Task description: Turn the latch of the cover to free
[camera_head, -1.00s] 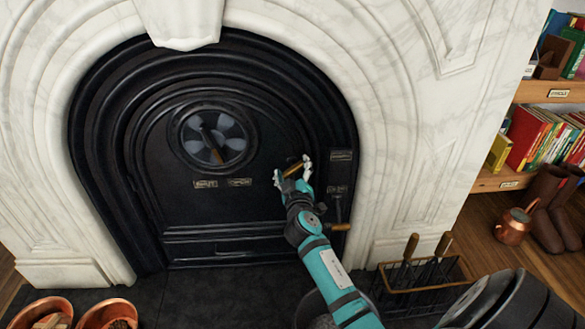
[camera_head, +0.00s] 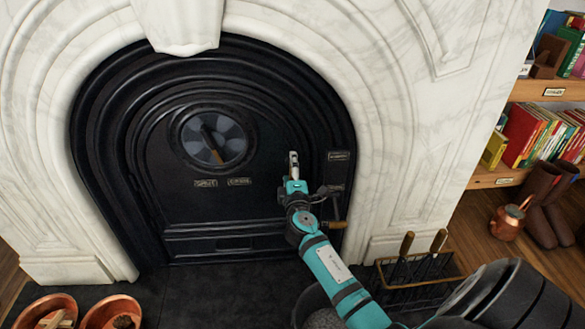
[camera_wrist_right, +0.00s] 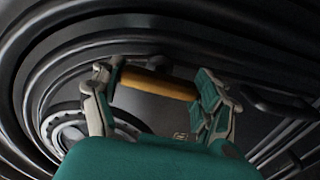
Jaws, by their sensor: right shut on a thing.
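The cover (camera_head: 220,212) is the black arched iron front of the fireplace. My right gripper (camera_head: 293,160) is at its right side, with the fingers pointing up in the head view. In the right wrist view, the latch's wooden handle (camera_wrist_right: 160,84) lies between the two fingers of my right gripper (camera_wrist_right: 155,90), which is shut on it. In the head view my gripper hides the latch handle. My left gripper is not in view.
A round vent dial (camera_head: 230,140) with a wooden-tipped lever is on the cover. Small label plates (camera_head: 339,155) are at the right. A fire-tool rack (camera_head: 425,285) and copper bowls (camera_head: 110,312) stand on the floor.

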